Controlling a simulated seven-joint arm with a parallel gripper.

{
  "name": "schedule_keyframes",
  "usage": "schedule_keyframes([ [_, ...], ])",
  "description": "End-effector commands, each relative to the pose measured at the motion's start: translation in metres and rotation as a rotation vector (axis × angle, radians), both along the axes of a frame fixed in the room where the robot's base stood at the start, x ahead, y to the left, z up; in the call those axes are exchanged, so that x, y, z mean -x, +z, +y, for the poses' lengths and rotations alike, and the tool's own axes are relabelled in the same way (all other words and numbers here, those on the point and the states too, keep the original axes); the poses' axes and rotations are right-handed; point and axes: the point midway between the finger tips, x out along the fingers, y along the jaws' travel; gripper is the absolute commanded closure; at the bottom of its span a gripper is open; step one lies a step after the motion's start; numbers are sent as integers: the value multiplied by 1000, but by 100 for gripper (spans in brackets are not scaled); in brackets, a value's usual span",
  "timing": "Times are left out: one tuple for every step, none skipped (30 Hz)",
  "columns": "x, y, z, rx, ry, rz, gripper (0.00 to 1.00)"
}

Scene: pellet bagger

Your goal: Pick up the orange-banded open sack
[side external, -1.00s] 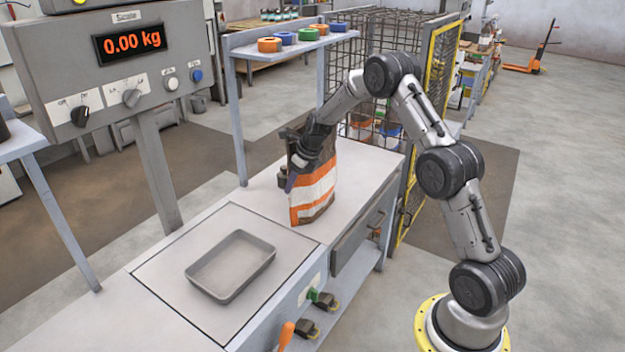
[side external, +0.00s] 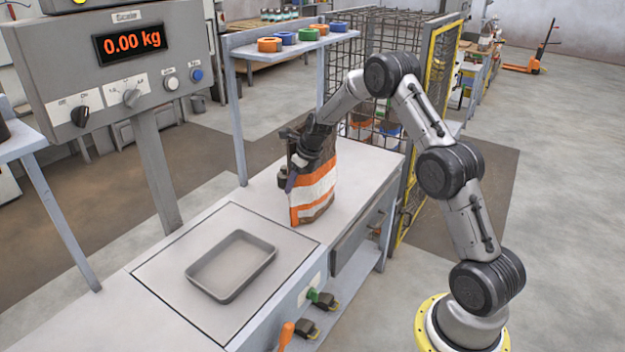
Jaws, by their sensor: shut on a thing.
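The orange-banded open sack (side external: 314,194) stands upright on the far part of the bench, beyond the scale plate. It is brown with orange and white bands. My gripper (side external: 296,170) is at the sack's upper left side and is shut on it. The gripper and wrist hide part of the sack's top, so the mouth is hard to see. The sack's base appears to touch the bench top; I see no clear gap under it.
A grey tray (side external: 231,266) sits on the scale plate (side external: 160,268) in front. The scale display (side external: 130,43) reads 0.00 kg. A shelf (side external: 290,46) with coloured tape rolls stands behind the sack. A wire cage (side external: 375,60) is at the back right. The bench between tray and sack is clear.

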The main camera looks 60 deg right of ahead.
Motion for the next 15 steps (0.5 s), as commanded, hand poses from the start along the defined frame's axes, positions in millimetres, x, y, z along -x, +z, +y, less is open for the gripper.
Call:
schedule_keyframes([
  [0, 0, 0, -1, -2, 0, 100],
  [0, 0, 0, -1, -2, 0, 100],
  [-2, 4, -2, 5, -1, -9, 100],
  [-2, 4, -2, 5, -1, -9, 100],
  [-2, 4, -2, 5, -1, -9, 100],
  [-2, 4, -2, 5, 0, -9, 100],
  [-2, 4, -2, 5, 0, -9, 100],
  [-2, 4, -2, 5, 0, -9, 100],
  [-2, 5, -1, 5, 0, -9, 100],
  [-2, 6, -1, 5, 0, -10, 100],
  [-2, 7, -1, 5, 0, -10, 100],
  [-2, 9, -1, 5, 0, -10, 100],
  [-3, 11, -2, 7, 0, -11, 100],
  [-3, 15, -2, 7, 0, -12, 100],
  [-3, 20, -2, 8, 1, -13, 100],
])
